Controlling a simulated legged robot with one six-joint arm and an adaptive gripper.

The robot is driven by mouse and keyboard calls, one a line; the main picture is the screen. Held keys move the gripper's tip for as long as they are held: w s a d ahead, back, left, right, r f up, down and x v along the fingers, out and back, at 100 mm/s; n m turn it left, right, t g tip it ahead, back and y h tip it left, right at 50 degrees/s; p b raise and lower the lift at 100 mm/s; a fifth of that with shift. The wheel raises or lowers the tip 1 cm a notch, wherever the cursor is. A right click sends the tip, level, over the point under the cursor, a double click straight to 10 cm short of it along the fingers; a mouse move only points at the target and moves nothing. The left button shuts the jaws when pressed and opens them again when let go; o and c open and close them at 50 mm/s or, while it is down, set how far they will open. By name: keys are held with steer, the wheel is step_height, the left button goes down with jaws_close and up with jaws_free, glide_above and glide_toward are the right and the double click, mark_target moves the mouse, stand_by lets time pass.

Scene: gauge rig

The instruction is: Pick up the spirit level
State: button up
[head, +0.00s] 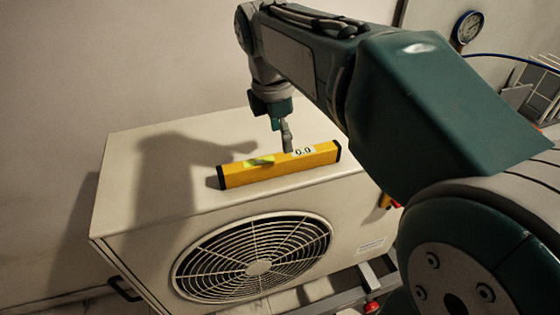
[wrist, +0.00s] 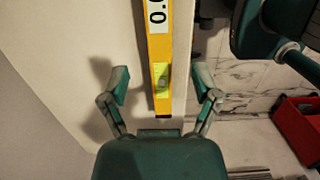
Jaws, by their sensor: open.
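The spirit level (head: 238,176) is a yellow bar with black end caps, a green vial and a white display. It lies along the front part of the top of a beige fan unit (head: 150,160). In the wrist view the level (wrist: 160,50) runs from the top edge down to between the fingertips. My gripper (wrist: 162,86) is open, with one finger on each side of the level's vial end and gaps on both sides. In the head view my gripper (head: 287,140) is just behind the level, its lower tip partly hidden. I cannot tell its exact height above the unit.
The unit's front has a round fan grille (head: 255,262). A wall stands behind the unit, with a round gauge (head: 467,28) at the upper right. A red box (wrist: 299,128) is on the tiled floor in the wrist view. The unit's top is otherwise clear.

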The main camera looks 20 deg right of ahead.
mark_target(281, 156)
step_height(281, 156, down, 6)
steer(key=shift+r, duration=0.1)
jaws_close()
